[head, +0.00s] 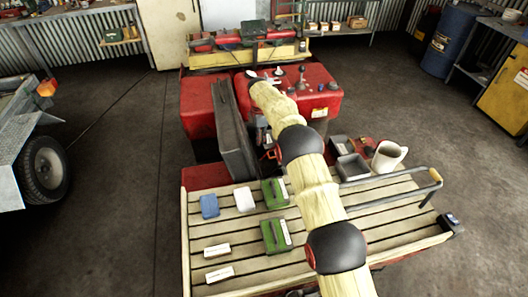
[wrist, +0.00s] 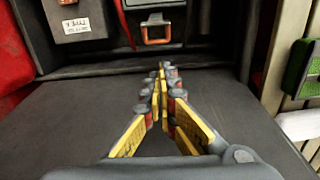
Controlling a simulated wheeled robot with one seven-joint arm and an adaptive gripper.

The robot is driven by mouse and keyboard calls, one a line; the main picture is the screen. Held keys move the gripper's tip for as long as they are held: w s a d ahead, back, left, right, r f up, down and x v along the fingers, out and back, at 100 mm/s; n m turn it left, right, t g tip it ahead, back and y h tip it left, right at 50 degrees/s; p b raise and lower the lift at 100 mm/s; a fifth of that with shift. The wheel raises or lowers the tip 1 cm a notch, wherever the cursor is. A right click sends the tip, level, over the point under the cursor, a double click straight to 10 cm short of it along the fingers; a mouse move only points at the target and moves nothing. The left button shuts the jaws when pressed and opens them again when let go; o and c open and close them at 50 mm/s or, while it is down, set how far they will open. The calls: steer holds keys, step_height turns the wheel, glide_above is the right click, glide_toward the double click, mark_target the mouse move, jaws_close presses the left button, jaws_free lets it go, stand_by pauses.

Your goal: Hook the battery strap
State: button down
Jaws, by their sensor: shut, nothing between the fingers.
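My gripper (wrist: 163,70) is shut and empty in the wrist view, its yellow fingers together and pointing at a dark wall. Left of that is a grey box with a white label, likely the battery (wrist: 76,24). In the head view my arm hides most of this area, and I cannot make out the fingers.
The raised black seat (head: 234,130) stands left of my arm on the red quad (head: 205,105).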

step_height(320, 180, down, 10)
steer(key=b, duration=0.1)
steer(key=shift+w+d+f, duration=0.15)
stand_by(0.5)
steer(key=shift+d, duration=0.1)
steer(key=shift+d+r+y, duration=0.3)
steer(key=shift+d+y, duration=0.05)
steer(key=shift+y, duration=0.05)
